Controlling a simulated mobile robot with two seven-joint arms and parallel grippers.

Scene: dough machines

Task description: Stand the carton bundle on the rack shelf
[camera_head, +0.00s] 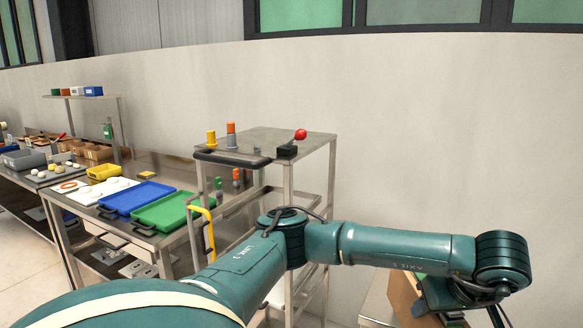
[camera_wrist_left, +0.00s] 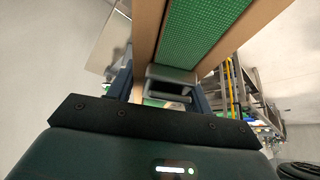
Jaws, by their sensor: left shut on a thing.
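The carton bundle, brown with a green face, shows close up in the left wrist view (camera_wrist_left: 148,30) and partly at the bottom right of the head view (camera_head: 404,296). My left gripper (camera_wrist_left: 163,88) is shut on it, with a grey handle-like part between the fingers. In the head view the gripper is mostly cut off by the bottom edge. The steel rack (camera_head: 326,200) stands in the middle, left of the bundle, with open lower levels partly hidden by my left arm. The bundle is apart from the rack. My right gripper is not in view.
The rack top holds a red-knobbed lever (camera_head: 300,134) and orange and yellow posts. To its left a steel table carries a blue tray (camera_head: 138,197), a green tray (camera_head: 166,211) and a yellow bin (camera_head: 104,172). A bare wall (camera_head: 450,130) stands behind.

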